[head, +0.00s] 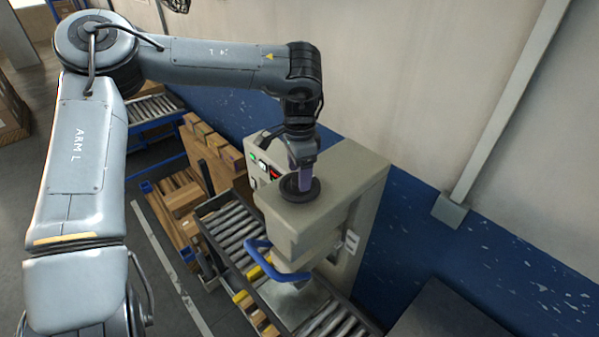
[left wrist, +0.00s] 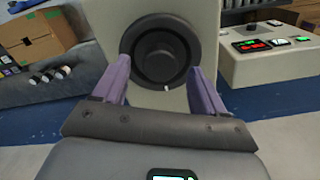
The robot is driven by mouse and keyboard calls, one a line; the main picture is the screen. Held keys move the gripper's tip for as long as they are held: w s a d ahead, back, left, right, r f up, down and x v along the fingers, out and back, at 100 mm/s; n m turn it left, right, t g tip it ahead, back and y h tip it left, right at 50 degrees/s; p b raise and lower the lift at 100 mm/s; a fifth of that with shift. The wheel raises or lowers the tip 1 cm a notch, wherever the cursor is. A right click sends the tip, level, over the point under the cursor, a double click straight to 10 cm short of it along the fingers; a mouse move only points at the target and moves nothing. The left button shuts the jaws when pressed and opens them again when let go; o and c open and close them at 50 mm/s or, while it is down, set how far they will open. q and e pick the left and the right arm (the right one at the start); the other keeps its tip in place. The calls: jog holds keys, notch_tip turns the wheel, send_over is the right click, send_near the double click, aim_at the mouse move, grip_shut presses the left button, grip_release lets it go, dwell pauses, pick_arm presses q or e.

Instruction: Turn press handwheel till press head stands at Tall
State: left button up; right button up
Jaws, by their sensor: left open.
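The press handwheel (head: 299,188) is a dark round wheel on top of the beige press (head: 320,218). In the left wrist view the handwheel (left wrist: 160,50) shows as a black disc with a raised hub and a small white mark at its lower edge. My left gripper (head: 303,180) is over the handwheel, pointing down. Its purple fingers (left wrist: 160,75) are apart, one to each side of the wheel's lower part in the wrist view. I cannot tell whether they touch the rim. The press head and any Tall mark are not clearly readable. My right gripper is not in view.
A control panel (left wrist: 275,50) with lit buttons sits beside the wheel. A blue handle (head: 270,262) juts from the press front above a roller conveyor (head: 232,228). Cardboard boxes (head: 212,150) stand to the left. The wall (head: 430,80) is close behind.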

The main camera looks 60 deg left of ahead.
pick_arm(q)
jog(key=shift+f, duration=0.95)
jog(key=c, duration=1.1)
